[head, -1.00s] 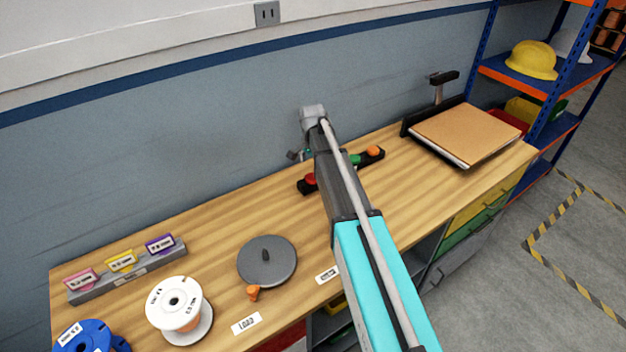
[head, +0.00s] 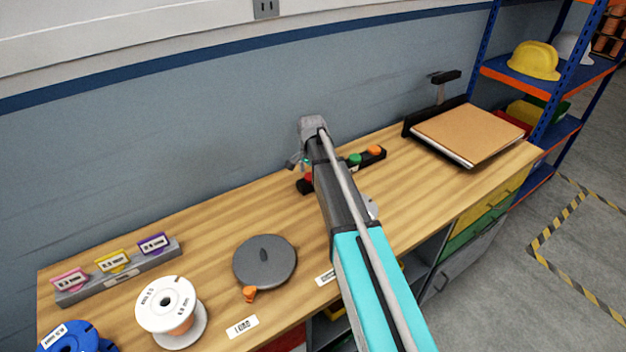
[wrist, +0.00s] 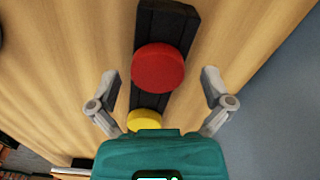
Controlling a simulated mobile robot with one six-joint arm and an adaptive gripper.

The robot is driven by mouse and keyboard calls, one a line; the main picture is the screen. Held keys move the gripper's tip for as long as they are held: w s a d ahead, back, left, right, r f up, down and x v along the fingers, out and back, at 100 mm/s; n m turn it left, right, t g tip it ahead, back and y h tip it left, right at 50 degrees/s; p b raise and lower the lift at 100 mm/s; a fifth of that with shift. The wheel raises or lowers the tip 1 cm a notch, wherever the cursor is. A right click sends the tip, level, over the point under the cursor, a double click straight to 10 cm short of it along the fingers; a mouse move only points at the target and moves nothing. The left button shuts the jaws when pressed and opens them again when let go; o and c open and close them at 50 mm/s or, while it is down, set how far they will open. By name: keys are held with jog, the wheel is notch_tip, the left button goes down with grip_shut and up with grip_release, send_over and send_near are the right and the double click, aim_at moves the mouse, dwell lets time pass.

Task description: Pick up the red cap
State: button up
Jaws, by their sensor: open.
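The red cap (wrist: 158,68) is a round disc on a black rack in the wrist view, between and a little beyond my two fingers. In the head view only a small part of the red cap (head: 308,177) shows beside my arm. My gripper (wrist: 160,90) is open and empty above the rack, one finger on each side of it. The black rack (wrist: 165,20) also shows in the head view (head: 334,173). A yellow cap (wrist: 145,119) sits beside the red one, partly hidden by the gripper body.
Green (head: 355,159) and orange (head: 375,152) caps stand at the rack's right end. The wall (head: 200,130) is close behind. A grey disc (head: 265,262), a white spool (head: 167,303) and a label holder (head: 120,274) lie to the left. A brown board (head: 467,132) lies to the right.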

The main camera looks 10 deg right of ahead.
aim_at(311, 176)
dwell(0.4)
jog(key=c, duration=0.9)
jog(key=shift+r, duration=0.2)
notch_tip(311, 176, up, 3)
jog(key=p, duration=0.3)
jog(key=s+r+p, duration=0.9)
jog(key=s+p, duration=0.1)
jog(key=s, duration=0.4)
jog(key=shift+r, duration=0.35)
